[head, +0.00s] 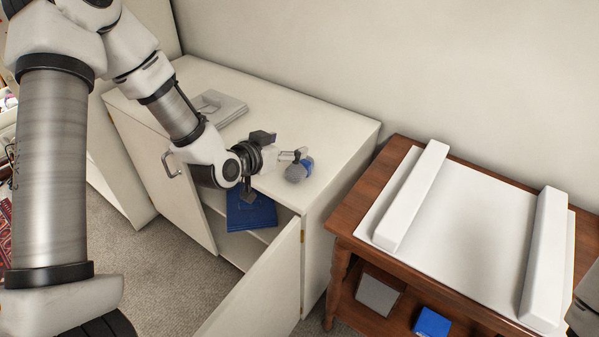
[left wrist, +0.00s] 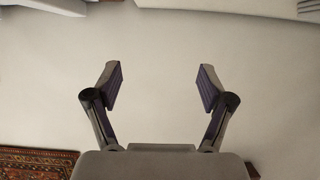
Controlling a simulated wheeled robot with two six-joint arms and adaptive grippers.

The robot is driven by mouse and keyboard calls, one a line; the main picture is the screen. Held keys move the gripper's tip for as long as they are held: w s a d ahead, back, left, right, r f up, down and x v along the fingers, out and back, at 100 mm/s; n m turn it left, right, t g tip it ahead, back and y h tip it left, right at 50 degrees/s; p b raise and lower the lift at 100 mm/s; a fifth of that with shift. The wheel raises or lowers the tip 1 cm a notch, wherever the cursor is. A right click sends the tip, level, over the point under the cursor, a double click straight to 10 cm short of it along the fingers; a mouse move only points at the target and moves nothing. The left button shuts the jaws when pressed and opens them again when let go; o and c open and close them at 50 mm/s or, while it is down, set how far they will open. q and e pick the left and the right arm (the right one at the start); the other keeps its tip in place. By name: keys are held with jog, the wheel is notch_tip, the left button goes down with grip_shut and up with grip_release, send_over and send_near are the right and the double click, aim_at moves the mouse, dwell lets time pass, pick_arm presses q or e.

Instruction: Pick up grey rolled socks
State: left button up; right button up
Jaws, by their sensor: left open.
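A small rounded grey bundle with a blue part (head: 296,173), which looks like the grey rolled socks, lies on the white cabinet top near its right front edge. My left gripper (head: 296,155) is just behind and left of it in the head view, close to it. I cannot tell whether they touch. In the left wrist view my left gripper (left wrist: 160,85) is open, with its two fingers wide apart and nothing between them.
The white cabinet (head: 345,128) has open doors and a blue item (head: 250,212) inside. A grey-white stack (head: 222,107) lies on its top behind my arm. A brown wooden table (head: 345,222) at right bears a white pad with raised sides (head: 415,195).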

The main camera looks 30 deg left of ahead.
pick_arm(q)
jog(key=b, duration=0.5)
send_near(303, 163)
jog(key=w, duration=0.2)
jog(key=w+f, duration=0.1)
jog(key=shift+w+a, duration=0.3)
jog(key=shift+w, duration=0.05)
jog(key=shift+s+f+b, duration=0.1)
jog(key=shift+f+b, duration=0.25)
jog(key=shift+b, duration=0.25)
jog(key=x, duration=0.7)
jog(key=shift+w+d+f, duration=0.2)
jog(key=shift+f, duration=0.15)
jog(key=c, duration=1)
